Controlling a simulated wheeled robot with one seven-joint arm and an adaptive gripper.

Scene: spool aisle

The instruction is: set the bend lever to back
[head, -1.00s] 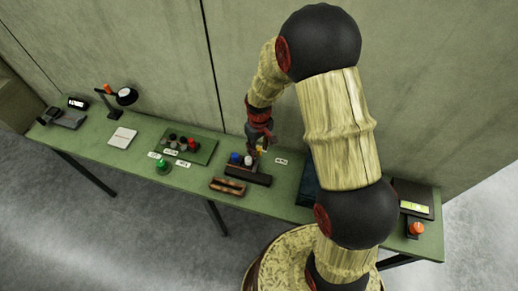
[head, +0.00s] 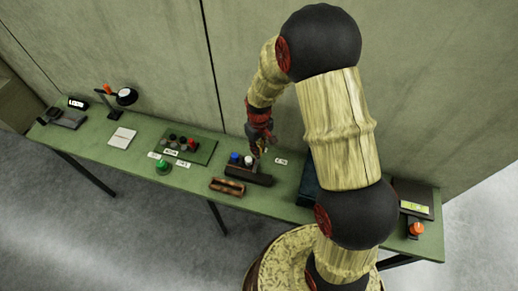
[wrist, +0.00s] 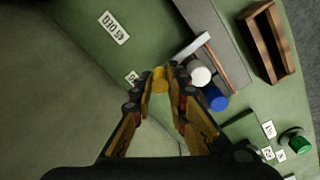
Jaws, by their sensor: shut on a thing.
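A dark lever block (head: 252,177) stands on the green bench; it also shows in the wrist view (wrist: 214,28). In the wrist view a yellow knob (wrist: 160,80) sits between the fingertips of my gripper (wrist: 161,84), which is shut on it. The yellow knob appears to be the bend lever's handle; its shaft is mostly hidden. A white knob (wrist: 199,74) and a blue knob (wrist: 215,98) stand just right of the jaws, close to the right finger. In the head view my gripper (head: 258,151) is at the block's back edge.
A brown open tray (head: 227,187) lies in front of the block. A label (wrist: 114,27) is on the bench behind it. A green button (head: 163,167) and a board with several knobs (head: 204,149) are to the left. The wall rises close behind the bench.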

